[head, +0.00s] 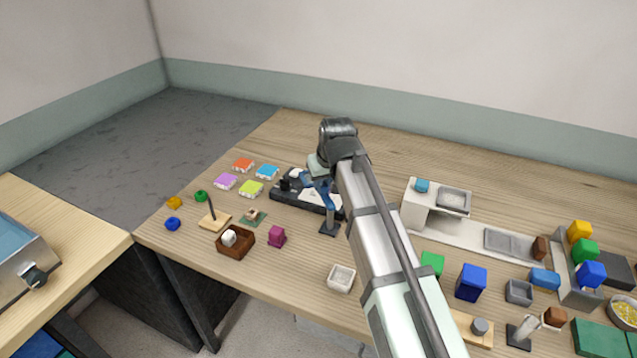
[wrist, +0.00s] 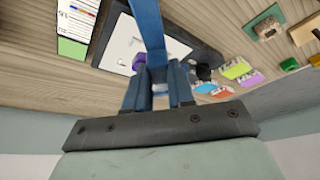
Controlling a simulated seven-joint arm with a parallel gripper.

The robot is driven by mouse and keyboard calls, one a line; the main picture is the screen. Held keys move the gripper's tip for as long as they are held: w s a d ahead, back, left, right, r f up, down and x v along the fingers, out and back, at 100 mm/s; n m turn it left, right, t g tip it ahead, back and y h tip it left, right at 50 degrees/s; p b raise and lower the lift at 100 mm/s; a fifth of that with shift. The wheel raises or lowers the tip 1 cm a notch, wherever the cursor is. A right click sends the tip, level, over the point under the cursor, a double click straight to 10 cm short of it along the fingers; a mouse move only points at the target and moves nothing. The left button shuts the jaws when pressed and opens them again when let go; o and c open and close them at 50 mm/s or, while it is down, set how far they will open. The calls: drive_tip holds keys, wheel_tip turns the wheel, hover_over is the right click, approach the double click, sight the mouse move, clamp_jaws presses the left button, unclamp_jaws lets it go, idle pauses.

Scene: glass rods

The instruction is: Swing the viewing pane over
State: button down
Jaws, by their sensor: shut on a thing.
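The viewing apparatus is a dark base with a white panel; it lies on the table in the head view (head: 308,203) and shows beyond my fingers in the wrist view (wrist: 120,42). A blue bar (wrist: 149,22), which looks like part of the pane's frame, runs up from between my fingers. My gripper (wrist: 158,72) is shut on this blue bar. In the head view my gripper (head: 318,183) is over the apparatus, and blue parts show beside it. A purple piece (wrist: 139,62) sits on the panel just left of the bar. Clear glass cannot be made out.
A small dark stand (head: 329,229) is close in front of the apparatus. Several coloured tiles (head: 251,188) lie to its left. A brown box (head: 235,243) and a magenta block (head: 277,236) are nearer the front edge. A printed card (wrist: 76,18) shows in the wrist view. Blocks and trays crowd the right.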

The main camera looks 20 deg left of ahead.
drive_tip(key=shift+w+d+m+t+h, duration=0.2)
drive_tip(key=shift+w+d+m, duration=0.1)
drive_tip(key=shift+m, duration=0.4)
drive_tip(key=shift+w+d+m+t+h, duration=0.15)
drive_tip(key=shift+d+m+t+h, duration=0.1)
drive_tip(key=shift+m, duration=0.45)
drive_tip(key=c, duration=1)
unclamp_jaws()
drive_tip(key=shift+o, duration=0.2)
drive_tip(key=v, duration=1.4)
drive_tip(key=shift+w+d, duration=0.15)
drive_tip(key=shift+w, duration=0.1)
